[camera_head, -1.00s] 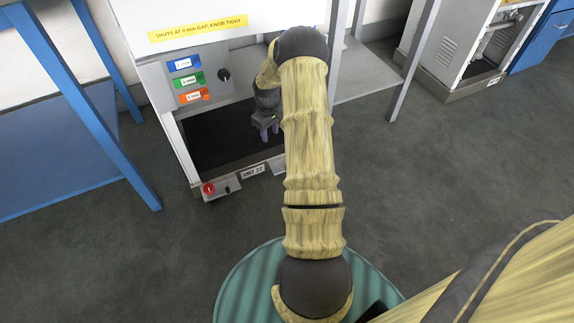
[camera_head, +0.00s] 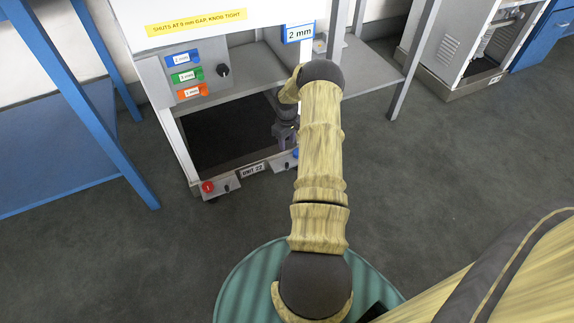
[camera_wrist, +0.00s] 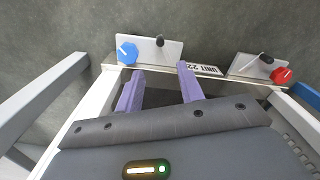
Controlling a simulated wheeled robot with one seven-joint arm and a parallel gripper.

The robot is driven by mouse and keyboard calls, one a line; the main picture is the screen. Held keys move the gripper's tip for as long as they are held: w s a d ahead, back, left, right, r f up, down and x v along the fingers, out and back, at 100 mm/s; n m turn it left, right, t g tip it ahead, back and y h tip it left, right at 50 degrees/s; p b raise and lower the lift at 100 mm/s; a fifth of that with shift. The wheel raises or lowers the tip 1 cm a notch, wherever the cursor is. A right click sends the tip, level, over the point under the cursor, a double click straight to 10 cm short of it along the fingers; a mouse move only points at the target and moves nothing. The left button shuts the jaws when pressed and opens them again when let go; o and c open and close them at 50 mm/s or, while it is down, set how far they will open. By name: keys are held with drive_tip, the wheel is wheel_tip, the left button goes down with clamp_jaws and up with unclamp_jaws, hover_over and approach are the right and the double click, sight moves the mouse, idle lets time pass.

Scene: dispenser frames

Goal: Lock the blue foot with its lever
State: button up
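The blue foot (camera_wrist: 127,52) sits on a pale plate at the left end of the cabinet's bottom edge in the wrist view. Its black lever (camera_wrist: 160,40) stands beside it on the same plate. In the head view the blue foot (camera_head: 296,153) is partly hidden by my arm. My gripper (camera_wrist: 160,69) is open and empty. Its purple fingers point toward the plate, one near the blue foot and the other right of the lever in the picture. Whether they touch the plate cannot be told. In the head view my gripper (camera_head: 286,140) is partly covered by my arm.
A red foot (camera_head: 207,187) with its own black lever (camera_head: 227,188) is at the cabinet's other front corner. A "UNIT 22" label (camera_head: 252,171) lies between the plates. The cabinet's dark opening is behind. A blue-legged table (camera_head: 65,100) stands left.

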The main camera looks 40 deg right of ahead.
sight(287, 163)
wheel_tip(287, 163, down, 14)
drive_tip(key=b, duration=0.7)
drive_tip(key=shift+r, duration=0.1)
drive_tip(key=shift+c, duration=0.2)
clamp_jaws()
